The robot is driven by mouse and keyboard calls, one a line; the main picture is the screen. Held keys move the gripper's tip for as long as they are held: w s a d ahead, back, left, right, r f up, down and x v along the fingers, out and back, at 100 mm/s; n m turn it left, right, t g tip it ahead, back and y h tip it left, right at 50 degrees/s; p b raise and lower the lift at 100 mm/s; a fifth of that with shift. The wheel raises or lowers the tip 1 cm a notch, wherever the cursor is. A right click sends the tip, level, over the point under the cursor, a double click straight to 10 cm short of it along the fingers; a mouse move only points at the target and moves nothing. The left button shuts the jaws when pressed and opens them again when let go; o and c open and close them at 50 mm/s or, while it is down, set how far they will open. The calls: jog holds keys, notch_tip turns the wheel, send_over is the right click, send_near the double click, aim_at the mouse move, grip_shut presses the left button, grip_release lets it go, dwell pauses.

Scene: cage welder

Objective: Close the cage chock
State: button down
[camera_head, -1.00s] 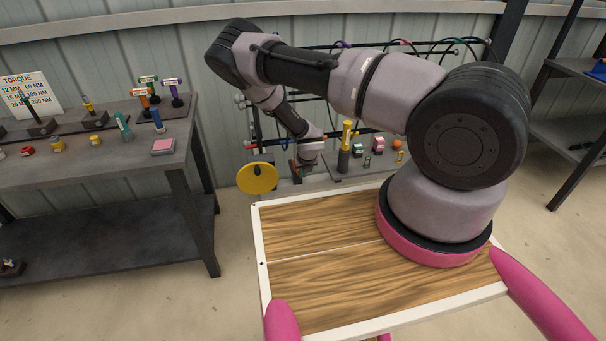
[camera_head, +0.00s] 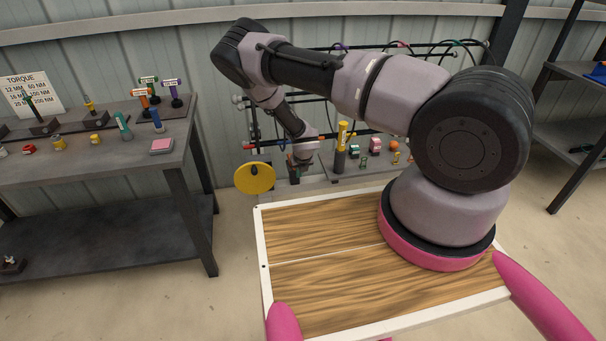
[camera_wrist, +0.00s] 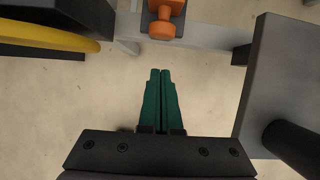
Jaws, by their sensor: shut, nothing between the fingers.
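In the wrist view my gripper (camera_wrist: 160,70) shows two teal fingers pressed together with nothing between them. Just beyond the fingertips is an orange knob-like part (camera_wrist: 163,24) on a grey bar; it may be the cage chock, but I cannot be sure. The fingertips look apart from it in the picture. A yellow disc (camera_head: 255,178) stands on the left side of the frame at the back; its edge also shows at upper left in the wrist view (camera_wrist: 50,36). In the head view my wrist ends just right of the disc, and the fingers are hard to make out.
A grey bench (camera_head: 100,158) with small tools stands at left. Right of my wrist, a grey plate (camera_head: 346,172) holds a yellow-topped tool (camera_head: 342,134) and small coloured parts. A grey block (camera_wrist: 285,75) lies close at right in the wrist view. Dark shelving (camera_head: 568,130) stands at right.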

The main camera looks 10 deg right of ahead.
jog(key=s+d+r+m+t, duration=0.1)
jog(key=s+d+r+m, duration=0.15)
jog(key=r+m, duration=0.95)
jog(key=s+d+r+m, duration=0.1)
jog(key=d+r+m, duration=0.2)
jog(key=r, duration=1.6)
jog(key=s+d+r+m+t, duration=0.15)
jog(key=r+m, duration=0.65)
jog(key=r, duration=0.8)
jog(key=s+d+r+m, duration=0.3)
jog(key=s+r+m, duration=0.7)
jog(key=s+r, duration=0.45)
jog(key=s+a+r+m+y, duration=0.1)
jog(key=s+r+m, duration=0.2)
jog(key=s, duration=0.4)
jog(key=s+a+r+m, duration=0.1)
jog(key=s+r+m, duration=0.2)
jog(key=s, duration=0.4)
jog(key=shift+a+m+y, duration=0.3)
jog(key=shift+m+y, duration=0.1)
jog(key=shift+m, duration=0.4)
